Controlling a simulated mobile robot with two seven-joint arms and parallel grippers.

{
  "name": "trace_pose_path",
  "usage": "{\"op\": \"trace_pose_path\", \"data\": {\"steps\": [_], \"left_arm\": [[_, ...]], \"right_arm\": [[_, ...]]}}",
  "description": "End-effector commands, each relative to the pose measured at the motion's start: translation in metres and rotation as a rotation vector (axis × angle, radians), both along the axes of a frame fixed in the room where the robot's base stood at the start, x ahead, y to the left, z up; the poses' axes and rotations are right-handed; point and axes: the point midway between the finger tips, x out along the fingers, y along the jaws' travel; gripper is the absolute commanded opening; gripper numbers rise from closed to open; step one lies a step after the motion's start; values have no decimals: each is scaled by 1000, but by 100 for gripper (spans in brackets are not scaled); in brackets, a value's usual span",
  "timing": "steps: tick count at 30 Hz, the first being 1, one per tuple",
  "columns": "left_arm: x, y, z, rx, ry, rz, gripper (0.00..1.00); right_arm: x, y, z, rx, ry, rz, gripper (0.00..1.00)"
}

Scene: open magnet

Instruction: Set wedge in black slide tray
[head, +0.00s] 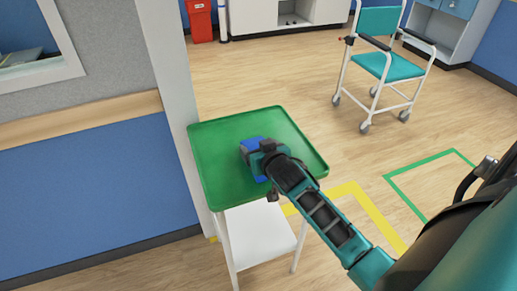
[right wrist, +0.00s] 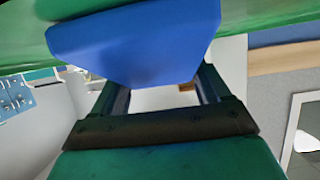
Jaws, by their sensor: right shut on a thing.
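The blue wedge (head: 250,144) is at my right gripper (head: 262,158), over the middle of the green tray. In the right wrist view, the wedge (right wrist: 135,45) is a smooth blue block between the fingers of my right gripper (right wrist: 158,86), which is shut on it. The green surface lies just beyond the wedge. I cannot tell whether the wedge touches the tray or is just above it. My left gripper is not in view. No black slide tray shows in either view.
The green tray (head: 222,180) tops a white cart (head: 262,236) beside a wall corner. The tray is otherwise bare. A teal wheeled chair (head: 388,66) stands at the back right. A red bin (head: 199,20) is at the back. Wooden floor (head: 320,120) lies open between.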

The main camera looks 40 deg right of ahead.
Motion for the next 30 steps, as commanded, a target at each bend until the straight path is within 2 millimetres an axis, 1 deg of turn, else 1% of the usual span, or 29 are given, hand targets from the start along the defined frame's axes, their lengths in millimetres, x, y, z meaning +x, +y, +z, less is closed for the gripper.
{"op": "trace_pose_path", "data": {"steps": [4,8,9,16,22,25,28,30], "left_arm": [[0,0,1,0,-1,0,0],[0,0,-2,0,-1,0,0],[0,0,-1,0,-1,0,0],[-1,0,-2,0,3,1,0],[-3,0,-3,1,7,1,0],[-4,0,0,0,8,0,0],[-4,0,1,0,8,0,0],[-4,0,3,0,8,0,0]], "right_arm": [[0,0,1,0,-1,0,46],[0,0,-3,1,-1,0,46],[0,0,-2,0,-1,0,79],[0,0,-2,0,-1,0,100],[0,0,-1,0,-1,0,100],[0,0,3,-1,-1,0,100],[-10,3,6,0,0,1,100],[-20,5,11,1,0,0,100]]}}
